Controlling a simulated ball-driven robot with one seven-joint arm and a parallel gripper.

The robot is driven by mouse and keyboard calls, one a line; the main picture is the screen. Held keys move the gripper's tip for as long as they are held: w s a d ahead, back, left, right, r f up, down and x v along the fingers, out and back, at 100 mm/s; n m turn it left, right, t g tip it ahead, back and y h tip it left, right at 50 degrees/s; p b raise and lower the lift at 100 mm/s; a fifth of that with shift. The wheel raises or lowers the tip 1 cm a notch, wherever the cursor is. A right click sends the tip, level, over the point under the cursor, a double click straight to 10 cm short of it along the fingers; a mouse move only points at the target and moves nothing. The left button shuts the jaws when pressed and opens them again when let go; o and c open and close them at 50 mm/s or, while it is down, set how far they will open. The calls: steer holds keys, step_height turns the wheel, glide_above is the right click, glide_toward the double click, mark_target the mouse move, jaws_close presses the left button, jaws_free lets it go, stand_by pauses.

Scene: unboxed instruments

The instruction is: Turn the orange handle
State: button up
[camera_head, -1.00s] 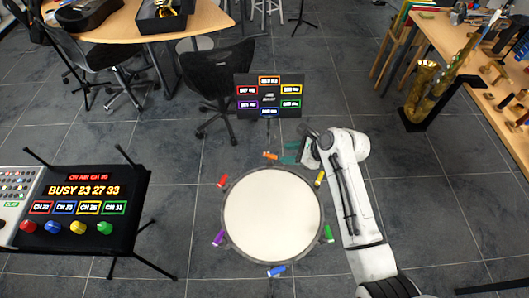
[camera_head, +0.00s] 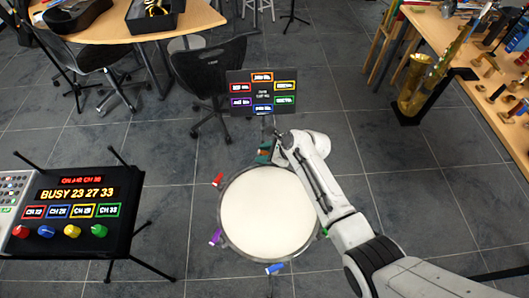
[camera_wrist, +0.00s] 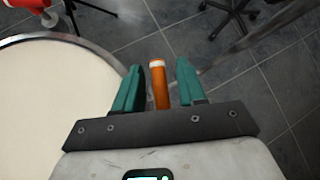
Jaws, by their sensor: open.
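The orange handle (camera_wrist: 159,86) is a short upright cylinder with a pale tip in the wrist view. It stands between the two teal fingers of my gripper (camera_wrist: 157,90), with a gap to each finger. My gripper is open around it.
Red (camera_head: 217,180), purple (camera_head: 215,237) and blue (camera_head: 274,268) handles sit around the drum. A black panel with coloured labels (camera_head: 262,94) stands behind it. A control board (camera_head: 75,215) is at left. A saxophone (camera_head: 420,88) stands at right.

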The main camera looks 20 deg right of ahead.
steer(key=shift+c, duration=0.4)
jaws_close()
steer(key=shift+n, duration=0.3)
steer(key=n+g+y+b, duration=0.1)
steer(key=n+g+b, duration=0.1)
steer(key=n+g+y+b, duration=0.1)
steer(key=n+g+b, duration=0.1)
steer(key=n+b, duration=0.1)
steer(key=shift+f+n+y, duration=0.2)
steer(key=shift+n+y, duration=0.1)
steer(key=shift+y, duration=0.1)
steer(key=n+g+b, duration=0.2)
steer(key=n+b, duration=0.1)
steer(key=shift+g+b, duration=0.3)
steer(key=shift+b, duration=0.05)
steer(key=shift+r+n+g+b, duration=0.1)
steer(key=shift+n+g+b, duration=0.5)
steer(key=shift+n+b, duration=0.3)
steer(key=shift+s+r, duration=0.1)
